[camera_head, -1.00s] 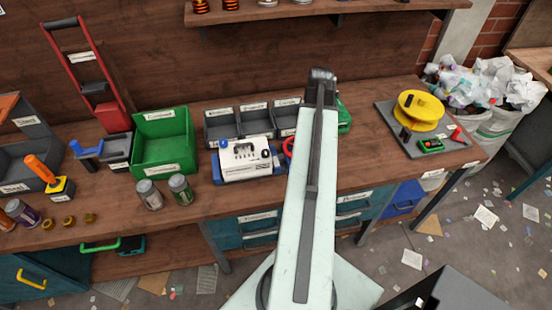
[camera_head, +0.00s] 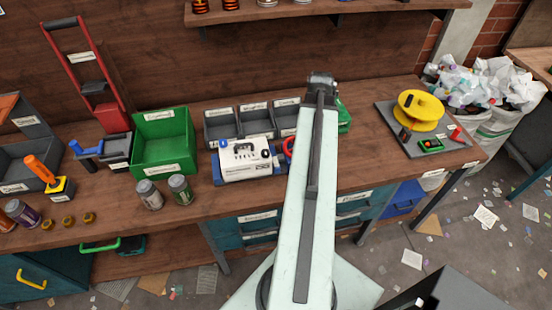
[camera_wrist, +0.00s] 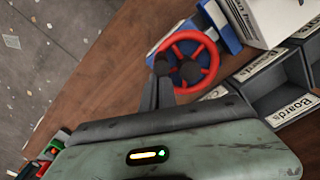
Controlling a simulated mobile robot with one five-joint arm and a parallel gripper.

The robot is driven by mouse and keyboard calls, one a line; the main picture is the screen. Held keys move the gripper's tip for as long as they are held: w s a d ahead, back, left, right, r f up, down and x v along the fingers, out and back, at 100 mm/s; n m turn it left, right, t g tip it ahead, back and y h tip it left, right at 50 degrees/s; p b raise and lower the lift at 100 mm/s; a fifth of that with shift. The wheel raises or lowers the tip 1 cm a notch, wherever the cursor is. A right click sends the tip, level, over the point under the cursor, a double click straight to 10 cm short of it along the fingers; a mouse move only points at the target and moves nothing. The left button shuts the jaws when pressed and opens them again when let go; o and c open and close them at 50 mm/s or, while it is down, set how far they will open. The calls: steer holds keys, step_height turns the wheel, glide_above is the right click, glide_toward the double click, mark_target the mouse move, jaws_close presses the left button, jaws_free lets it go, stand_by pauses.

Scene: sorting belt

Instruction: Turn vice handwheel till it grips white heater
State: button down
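The white heater (camera_head: 246,172) sits in the blue vice (camera_head: 217,170) on the bench, left of my arm in the head view. The vice's red handwheel (camera_head: 287,148) is mostly hidden by my arm there. In the wrist view the red handwheel (camera_wrist: 211,66) faces me, with a dark hub and the blue vice (camera_wrist: 222,32) behind it. The heater's white corner (camera_wrist: 275,20) shows at the top right. My gripper (camera_wrist: 161,78) has its dark fingers close together at the wheel's near left rim, by a dark knob. I cannot tell whether they touch or hold it.
Grey labelled bins (camera_head: 253,121) stand behind the heater, and a green bin (camera_head: 165,145) stands left. Two cans (camera_head: 180,189) are near the front edge. A yellow reel (camera_head: 420,107) stands on a grey board at the right. Bare bench lies between my arm and that board.

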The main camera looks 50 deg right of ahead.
steer(key=shift+s+a, duration=0.2)
steer(key=shift+a, duration=1.25)
steer(key=shift+d, duration=0.6)
steer(key=shift+d, duration=0.1)
steer(key=shift+w+d, duration=0.15)
steer(key=shift+d, duration=0.3)
step_height(320, 180, up, 9)
steer(key=p, duration=0.9)
